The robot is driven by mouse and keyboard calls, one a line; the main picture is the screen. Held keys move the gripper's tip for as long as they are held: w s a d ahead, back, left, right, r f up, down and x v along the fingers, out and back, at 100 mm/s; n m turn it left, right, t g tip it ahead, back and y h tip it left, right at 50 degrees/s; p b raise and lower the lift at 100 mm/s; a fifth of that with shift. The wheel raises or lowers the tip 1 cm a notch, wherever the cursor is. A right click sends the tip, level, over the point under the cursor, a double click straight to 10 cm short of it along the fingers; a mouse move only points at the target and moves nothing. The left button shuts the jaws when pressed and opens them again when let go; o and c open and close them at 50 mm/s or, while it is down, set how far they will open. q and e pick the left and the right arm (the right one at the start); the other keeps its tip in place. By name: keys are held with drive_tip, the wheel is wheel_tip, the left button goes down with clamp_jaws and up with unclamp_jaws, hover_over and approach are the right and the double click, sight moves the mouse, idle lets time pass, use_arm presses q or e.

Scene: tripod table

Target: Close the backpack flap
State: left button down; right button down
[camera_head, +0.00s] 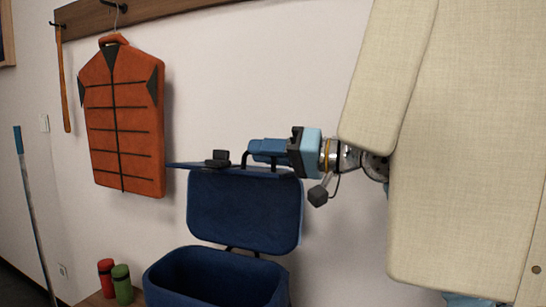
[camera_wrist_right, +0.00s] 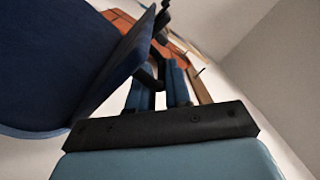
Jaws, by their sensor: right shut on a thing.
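The dark blue backpack (camera_head: 215,275) stands open at the bottom of the head view, its hollow inside showing. Its flap (camera_head: 245,212) stands upright behind the opening, above dark hinge pieces. A thin blue panel juts out along the flap's top edge, with a black block and a black handle (camera_head: 246,158) on it. My right gripper (camera_head: 256,150) reaches in from the right and is shut at the handle, above the flap. In the right wrist view the flap (camera_wrist_right: 50,60) fills the left side, beside the blue fingers of my right gripper (camera_wrist_right: 158,85). The fingers partly hide the handle.
An orange vest (camera_head: 122,120) hangs from a wooden rail (camera_head: 150,14) on the wall. A red bottle (camera_head: 106,275) and a green bottle (camera_head: 122,284) stand left of the backpack.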

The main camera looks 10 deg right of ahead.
drive_tip(key=shift+f, duration=0.1)
drive_tip(key=c, duration=1.2)
unclamp_jaws()
drive_tip(key=v, duration=0.7)
drive_tip(key=shift+d+b, duration=0.2)
drive_tip(key=shift+b, duration=0.15)
drive_tip(key=shift+s, duration=0.1)
